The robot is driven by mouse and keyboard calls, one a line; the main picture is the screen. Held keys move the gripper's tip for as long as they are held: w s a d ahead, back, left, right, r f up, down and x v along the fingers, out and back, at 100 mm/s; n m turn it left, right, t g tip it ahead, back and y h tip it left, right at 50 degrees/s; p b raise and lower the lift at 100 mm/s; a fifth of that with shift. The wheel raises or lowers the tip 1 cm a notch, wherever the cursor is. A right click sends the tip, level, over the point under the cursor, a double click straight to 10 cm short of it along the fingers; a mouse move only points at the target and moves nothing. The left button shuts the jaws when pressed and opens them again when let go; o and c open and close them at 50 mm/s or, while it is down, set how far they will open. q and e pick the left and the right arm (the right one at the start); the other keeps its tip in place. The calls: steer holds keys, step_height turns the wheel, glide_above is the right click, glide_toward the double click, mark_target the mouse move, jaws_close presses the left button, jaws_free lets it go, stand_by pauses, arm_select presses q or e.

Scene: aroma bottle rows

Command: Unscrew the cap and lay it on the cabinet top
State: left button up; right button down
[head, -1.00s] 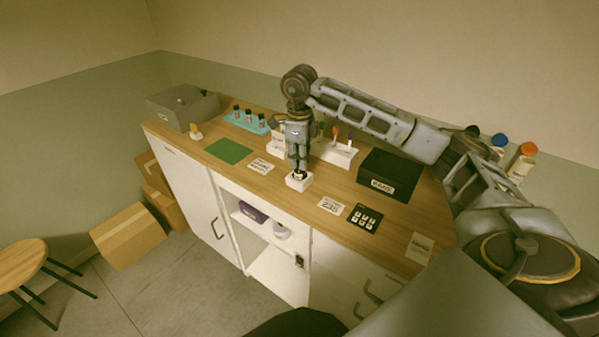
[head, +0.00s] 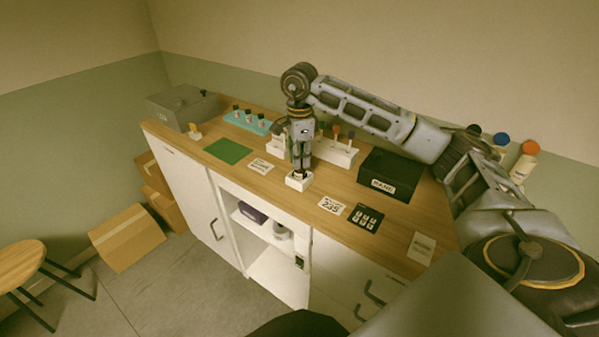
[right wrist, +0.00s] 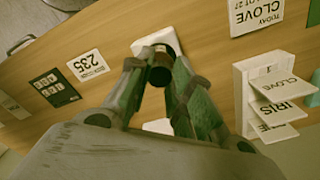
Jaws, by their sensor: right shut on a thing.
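My right gripper (head: 300,171) points straight down over a small white block (head: 298,182) near the front edge of the wooden cabinet top (head: 393,237). In the right wrist view its fingers (right wrist: 160,70) are shut on a dark round cap (right wrist: 160,76). The cap sits over the white block (right wrist: 157,41), at its near side in that view. The bottle under the cap is mostly hidden by the cap and fingers. My left gripper is out of view.
A green mat (head: 228,150), a teal rack of small bottles (head: 248,121) and a grey box (head: 183,107) stand to the left. A black box (head: 390,175) is at right, a white rack (head: 335,152) behind the gripper. Cards lie along the front; bare wood shows between them.

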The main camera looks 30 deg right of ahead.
steer(key=shift+n+b, duration=0.4)
steer(key=shift+n, duration=2.1)
steer(key=shift+n+b, duration=0.45)
steer(key=shift+n, duration=2.45)
steer(key=shift+r+p, duration=0.7)
steer(key=shift+r, duration=0.35)
steer(key=shift+r, duration=0.15)
steer(key=shift+r+p, duration=1.35)
steer(key=shift+r, duration=0.6)
steer(key=shift+s+f, duration=0.1)
